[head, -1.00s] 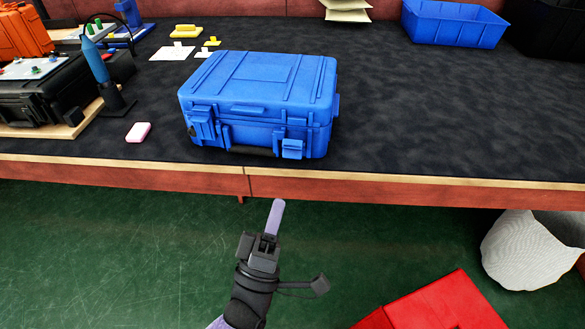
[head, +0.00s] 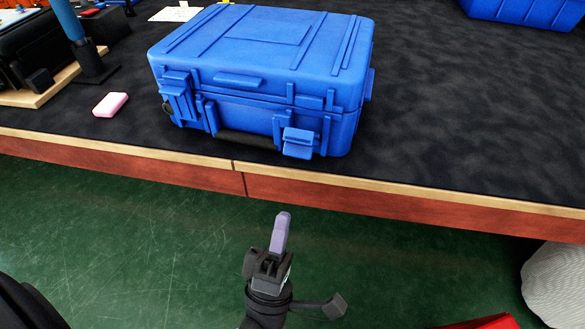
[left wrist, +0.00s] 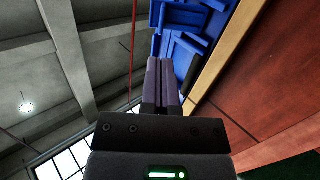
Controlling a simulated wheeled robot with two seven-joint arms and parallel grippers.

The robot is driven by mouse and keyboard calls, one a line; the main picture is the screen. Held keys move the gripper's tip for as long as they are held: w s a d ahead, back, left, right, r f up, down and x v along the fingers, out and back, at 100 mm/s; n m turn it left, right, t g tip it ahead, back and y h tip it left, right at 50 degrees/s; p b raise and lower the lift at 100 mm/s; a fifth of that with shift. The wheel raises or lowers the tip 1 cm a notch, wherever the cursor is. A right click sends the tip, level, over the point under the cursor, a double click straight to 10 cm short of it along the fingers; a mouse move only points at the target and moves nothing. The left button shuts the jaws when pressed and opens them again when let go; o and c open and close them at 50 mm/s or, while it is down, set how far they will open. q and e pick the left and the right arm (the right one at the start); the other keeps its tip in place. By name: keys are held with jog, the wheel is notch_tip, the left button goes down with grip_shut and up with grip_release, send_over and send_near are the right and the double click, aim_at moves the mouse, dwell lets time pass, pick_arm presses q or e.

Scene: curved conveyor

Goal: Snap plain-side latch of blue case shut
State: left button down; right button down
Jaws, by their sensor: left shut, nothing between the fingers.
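The closed blue case (head: 262,50) sits on the dark bench top near its front edge. On its front, one latch (head: 180,104) is at the left corner, upright against the wall. Another latch (head: 299,142) is at the right and sticks outward at its lower end. A dark handle (head: 245,139) lies between them. I cannot tell which side is plain. My left gripper (head: 283,218) is shut and empty, below and in front of the bench edge, apart from the case. In the left wrist view, its purple fingers (left wrist: 159,62) are together, with the blue case (left wrist: 180,45) beyond. My right gripper is not in view.
The bench's wood-trimmed front edge (head: 400,189) lies between my gripper and the case. A pink block (head: 110,104) lies left of the case. A blue bin (head: 525,10) is at the back right. A pale sack (head: 555,285) is at the lower right. The bench right of the case is clear.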

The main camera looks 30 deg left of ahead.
aim_at(302, 144)
pick_arm(q)
jog(key=x, duration=0.7)
jog(key=shift+w+r, duration=0.25)
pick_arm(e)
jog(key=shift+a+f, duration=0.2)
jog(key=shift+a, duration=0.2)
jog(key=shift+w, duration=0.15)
